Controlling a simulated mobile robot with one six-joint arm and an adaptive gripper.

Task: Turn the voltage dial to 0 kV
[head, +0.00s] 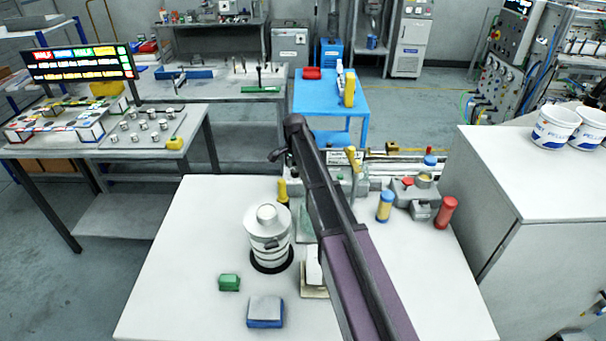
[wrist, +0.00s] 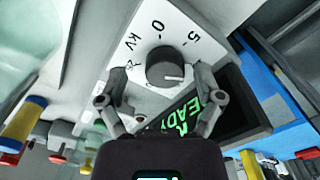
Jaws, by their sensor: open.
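In the wrist view, a dark round dial (wrist: 164,67) sits on a white panel (wrist: 112,28) marked "kV", "0" and "5". The dial's white pointer line points right in the picture, not at the "0", which is above the dial. My gripper (wrist: 160,104) is open, its two fingers apart on either side below the dial, with nothing between them. Whether a finger touches the panel is unclear. A dark display (wrist: 237,106) beside the dial shows green letters like "READY". In the head view my arm covers the middle, and I cannot make out the dial.
In the head view, a white table (head: 190,240) holds a white cylindrical device (head: 268,230), a green block (head: 229,283), a blue-and-grey block (head: 265,311) and a red cylinder (head: 446,212). A white cabinet (head: 530,180) with white tubs stands at right. The table's left front is clear.

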